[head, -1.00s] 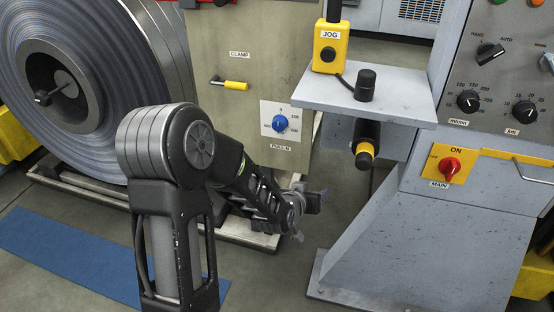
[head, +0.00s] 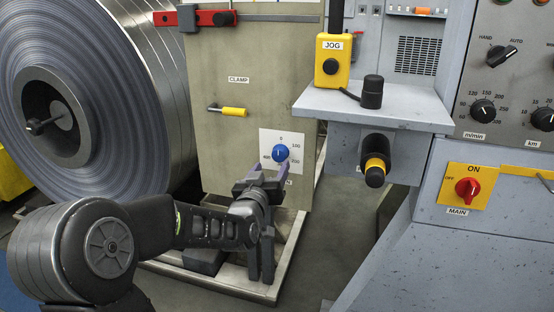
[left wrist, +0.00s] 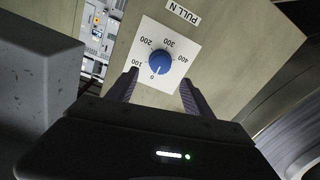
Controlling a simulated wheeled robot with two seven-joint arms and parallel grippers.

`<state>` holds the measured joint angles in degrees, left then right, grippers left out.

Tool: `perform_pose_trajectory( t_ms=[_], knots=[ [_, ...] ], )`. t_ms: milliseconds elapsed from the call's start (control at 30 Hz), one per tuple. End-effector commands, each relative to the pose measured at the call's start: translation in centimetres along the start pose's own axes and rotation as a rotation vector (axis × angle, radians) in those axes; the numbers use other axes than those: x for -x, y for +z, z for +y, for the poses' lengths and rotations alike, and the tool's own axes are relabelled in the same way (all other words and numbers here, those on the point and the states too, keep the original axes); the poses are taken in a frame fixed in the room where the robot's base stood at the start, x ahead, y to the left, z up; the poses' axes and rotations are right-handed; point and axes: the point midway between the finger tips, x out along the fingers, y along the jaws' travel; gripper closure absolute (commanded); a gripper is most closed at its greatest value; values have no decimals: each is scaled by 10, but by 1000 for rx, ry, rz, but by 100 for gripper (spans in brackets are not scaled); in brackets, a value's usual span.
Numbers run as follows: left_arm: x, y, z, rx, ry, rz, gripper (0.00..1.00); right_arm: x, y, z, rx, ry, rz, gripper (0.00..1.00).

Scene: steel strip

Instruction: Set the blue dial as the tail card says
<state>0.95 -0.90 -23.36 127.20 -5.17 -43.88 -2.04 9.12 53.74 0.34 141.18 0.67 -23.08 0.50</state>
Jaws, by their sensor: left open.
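In the left wrist view the blue dial (left wrist: 160,62) shows whole, with scale marks 0, 100, 200, 300 and 400 and a "PULL N" label. Its white pointer line appears to point at 0. My left gripper (head: 270,172) is open just in front of the lower part of the plate. In the left wrist view its fingers (left wrist: 159,80) lie either side of the dial's lower edge, apart from it. No tail card can be made out.
A yellow CLAMP lever (head: 234,111) is above left of the dial. A grey shelf (head: 410,112) with a yellow JOG box (head: 331,62) and a black-and-yellow grip (head: 375,171) stands to the right. A large steel coil (head: 130,110) is at left.

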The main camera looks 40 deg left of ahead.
Motion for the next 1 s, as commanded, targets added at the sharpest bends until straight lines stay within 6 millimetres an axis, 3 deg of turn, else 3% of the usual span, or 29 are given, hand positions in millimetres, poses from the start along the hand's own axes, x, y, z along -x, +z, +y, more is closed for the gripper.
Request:
perform_pose_trajectory(
  t_ms=[433,800,1000],
  knots=[
    [-62,2,0,-1,0,0,40,-15,-2,6,-2,-2,3,100],
    [-69,1,0,0,0,-1,40,-15,-2,6,-2,-3,3,100],
    [-69,1,0,0,0,-1,57,-16,-2,6,-2,-3,3,100]
  ],
)
